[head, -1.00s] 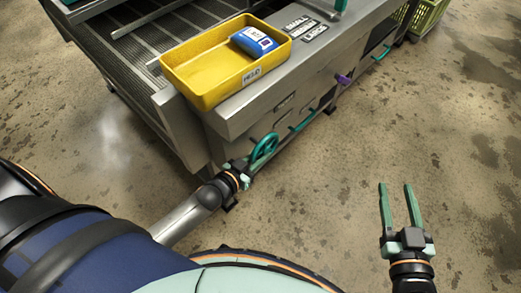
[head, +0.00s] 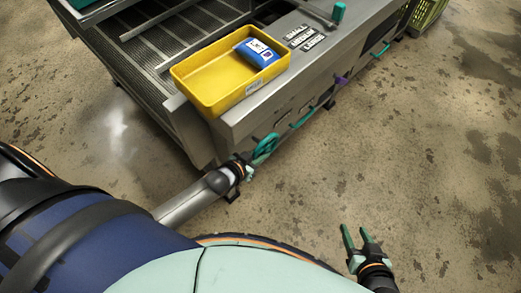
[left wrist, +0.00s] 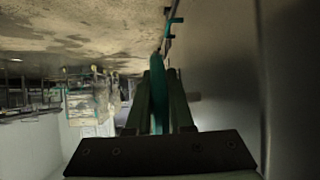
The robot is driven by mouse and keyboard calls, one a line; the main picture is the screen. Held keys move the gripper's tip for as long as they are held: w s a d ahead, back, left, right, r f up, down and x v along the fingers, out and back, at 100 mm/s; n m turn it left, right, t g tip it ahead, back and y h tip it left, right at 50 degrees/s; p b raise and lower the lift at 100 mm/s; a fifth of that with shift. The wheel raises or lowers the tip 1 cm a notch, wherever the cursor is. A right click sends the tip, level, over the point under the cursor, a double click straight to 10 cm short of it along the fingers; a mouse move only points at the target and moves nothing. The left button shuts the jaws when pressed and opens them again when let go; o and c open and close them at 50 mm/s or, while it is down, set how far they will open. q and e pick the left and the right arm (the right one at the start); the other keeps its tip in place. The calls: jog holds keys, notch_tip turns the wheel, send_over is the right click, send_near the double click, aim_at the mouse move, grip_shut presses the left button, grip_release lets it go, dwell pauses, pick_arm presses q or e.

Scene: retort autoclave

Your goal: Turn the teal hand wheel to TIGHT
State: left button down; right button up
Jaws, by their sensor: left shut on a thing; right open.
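The teal hand wheel (head: 266,147) stands on the front face of the steel machine, below the yellow tray. My left gripper (head: 250,162) is at the near edge of the wheel and shut on its rim. In the left wrist view the wheel (left wrist: 157,88) shows edge-on between the two fingers of my left gripper (left wrist: 160,100). No TIGHT marking can be read. My right gripper (head: 361,240) is open and empty above the bare floor, at the lower right of the head view.
A yellow tray (head: 215,105) holding a blue-and-white pack (head: 257,53) sits on the machine's top (head: 285,78). A teal bar handle (head: 303,117) and a purple knob (head: 341,80) are on the front face. The floor (head: 440,150) to the right is clear.

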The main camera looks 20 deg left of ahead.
pick_arm(q)
jog(key=shift+s+g+p, duration=0.15)
jog(key=shift+g+p, duration=0.25)
jog(key=shift+p, duration=0.2)
jog(key=c, duration=0.8)
grip_release()
